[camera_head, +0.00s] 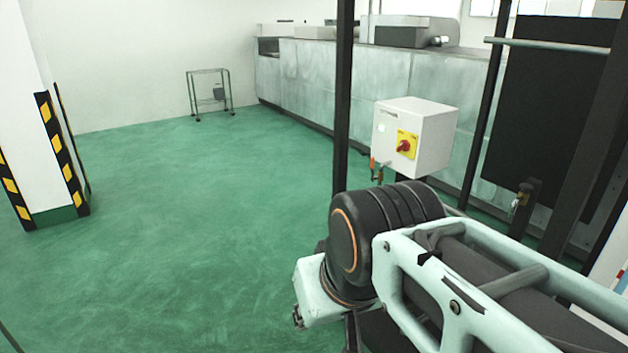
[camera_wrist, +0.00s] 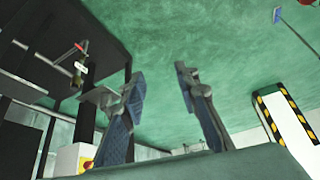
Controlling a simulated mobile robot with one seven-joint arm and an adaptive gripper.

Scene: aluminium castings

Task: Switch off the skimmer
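A white switch box (camera_head: 432,140) hangs on a dark post in the head view. A red rotary knob (camera_head: 404,146) sits on a yellow plate (camera_head: 413,137) on its front; I cannot tell its setting. A pale spot (camera_head: 381,128) shows left of the plate. In the wrist view, part of the white box (camera_wrist: 68,158) and its red and yellow switch (camera_wrist: 87,165) show at the lower left, partly hidden behind my gripper's body. My gripper (camera_wrist: 160,80) is open and empty, with its fingers apart and clear of the box. In the head view my arm hides most of it.
Dark posts (camera_head: 343,90) and a dark panel (camera_head: 545,100) stand around the box. A long grey metal-clad unit (camera_head: 310,85) runs behind. A small wheeled stand (camera_head: 209,93) is at the back. A striped pillar (camera_head: 35,120) stands left. The green floor (camera_head: 180,220) between is clear.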

